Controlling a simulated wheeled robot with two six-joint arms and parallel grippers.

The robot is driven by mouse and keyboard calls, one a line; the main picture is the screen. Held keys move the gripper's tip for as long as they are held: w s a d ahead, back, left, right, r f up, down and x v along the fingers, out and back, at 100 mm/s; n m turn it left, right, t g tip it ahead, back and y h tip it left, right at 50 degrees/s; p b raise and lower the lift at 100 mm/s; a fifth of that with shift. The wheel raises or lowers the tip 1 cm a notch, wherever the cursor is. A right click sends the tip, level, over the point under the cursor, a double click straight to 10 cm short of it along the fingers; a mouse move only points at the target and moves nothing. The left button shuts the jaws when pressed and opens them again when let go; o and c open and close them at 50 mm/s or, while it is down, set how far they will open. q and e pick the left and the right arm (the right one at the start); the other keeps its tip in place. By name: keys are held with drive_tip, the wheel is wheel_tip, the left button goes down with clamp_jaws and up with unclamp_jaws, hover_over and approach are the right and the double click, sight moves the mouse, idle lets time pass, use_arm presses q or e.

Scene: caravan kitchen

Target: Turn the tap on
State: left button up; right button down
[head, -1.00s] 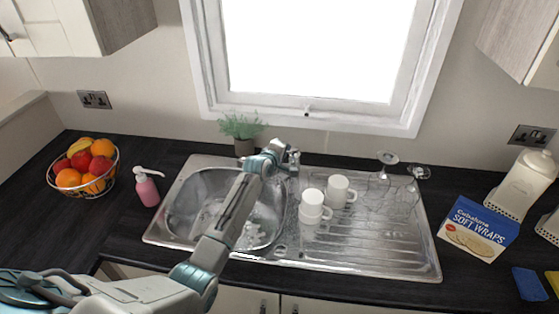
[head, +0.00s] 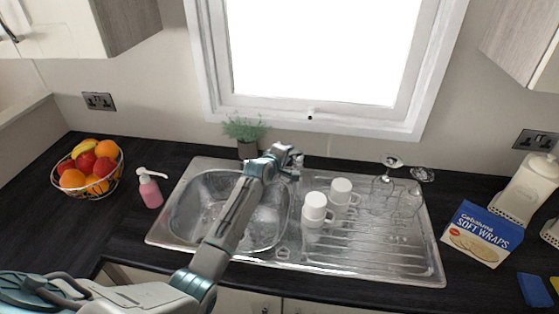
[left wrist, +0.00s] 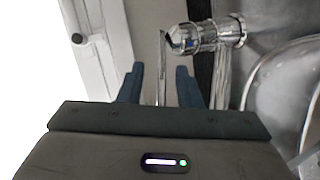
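The chrome tap (left wrist: 207,36) stands at the back edge of the sink (head: 186,207). In the left wrist view its body lies across the top, and a thin metal lever hangs between my fingers. My left gripper (left wrist: 160,86) is open, with one dark finger on each side of the lever and a gap showing around it. In the head view my left gripper (head: 290,156) reaches over the sink to the tap and hides most of it. My right gripper is in neither view.
Two white mugs (head: 316,207) and upturned glasses (head: 384,182) stand on the drainer to the right. A potted plant (head: 246,130) is behind the sink. A pink soap bottle (head: 150,190) and a fruit basket (head: 88,170) are at left. The window (head: 315,120) is behind.

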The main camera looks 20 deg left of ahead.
use_arm(q)
drive_tip(key=b+v, duration=0.2)
drive_tip(key=v, duration=0.7)
drive_tip(key=shift+s+b, duration=0.2)
drive_tip(key=shift+b, duration=0.1)
drive_tip(key=shift+s, duration=0.1)
